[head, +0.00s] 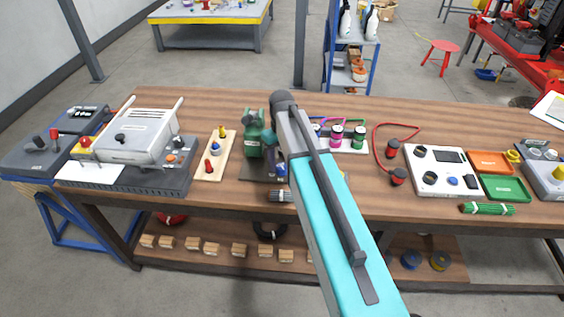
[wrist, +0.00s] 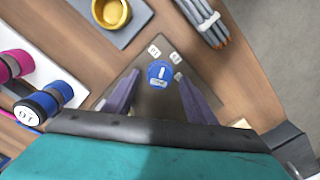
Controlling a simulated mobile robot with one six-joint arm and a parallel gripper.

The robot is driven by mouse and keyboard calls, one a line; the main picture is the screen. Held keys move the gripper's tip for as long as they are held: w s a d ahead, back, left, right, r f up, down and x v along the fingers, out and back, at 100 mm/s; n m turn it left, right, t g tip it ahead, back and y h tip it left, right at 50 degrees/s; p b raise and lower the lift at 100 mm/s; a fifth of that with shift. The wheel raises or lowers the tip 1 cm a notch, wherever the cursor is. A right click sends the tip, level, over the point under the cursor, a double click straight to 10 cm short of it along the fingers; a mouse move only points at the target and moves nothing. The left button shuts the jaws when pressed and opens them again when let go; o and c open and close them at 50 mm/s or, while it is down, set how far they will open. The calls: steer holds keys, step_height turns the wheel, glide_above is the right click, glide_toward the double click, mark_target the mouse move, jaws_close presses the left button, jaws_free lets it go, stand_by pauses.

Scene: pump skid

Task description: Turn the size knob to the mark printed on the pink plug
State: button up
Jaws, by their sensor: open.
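The size knob (wrist: 160,72) is a round blue knob with a white pointer line on a dark plate (wrist: 165,108). Small white labels (wrist: 154,50) stand around it; their print is too small to read surely. My gripper (wrist: 159,78) is open in the wrist view, one finger on each side of the knob; I cannot tell whether they touch it. The pink plug (head: 336,132) stands on a white rack beside a green plug (head: 358,133). It shows at the left of the wrist view (wrist: 12,65), its mark not visible.
A green pump (head: 253,136) stands left of my arm. A bundle of grey rods (wrist: 203,18) lies at the table's near edge, and a yellow cup (wrist: 112,12) is close by. Red-wired plugs (head: 397,177) and a white meter panel (head: 425,185) are on the right.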

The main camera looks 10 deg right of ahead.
steer(key=shift+f, duration=0.7)
steer(key=shift+c, duration=0.2)
steer(key=c, duration=1)
